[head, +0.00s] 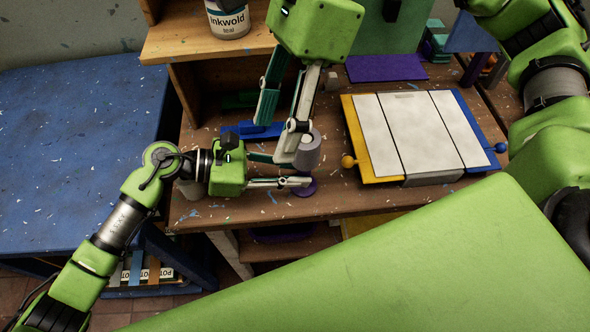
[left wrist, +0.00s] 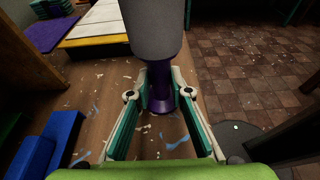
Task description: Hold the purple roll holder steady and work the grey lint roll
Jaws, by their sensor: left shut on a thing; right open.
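The purple roll holder (head: 306,191) stands upright on the wooden bench near its front edge; its stem and foot show in the left wrist view (left wrist: 161,92). The grey lint roll (head: 308,151) sits upright on top of it, and its lower part fills the top of the left wrist view (left wrist: 156,30). My left gripper (head: 303,173) comes in from the left, shut on the holder's stem below the roll. My right gripper (head: 275,140) reaches down from above, open, with one finger just left of the roll. Whether that finger touches the roll is unclear.
The hinged screen (head: 416,130), with white panels and yellow and blue edges, lies to the right. A blue block (head: 252,130) lies behind my left gripper. A wooden shelf with an Inkwold tub (head: 228,18) stands behind. A blue table (head: 75,140) is at the left.

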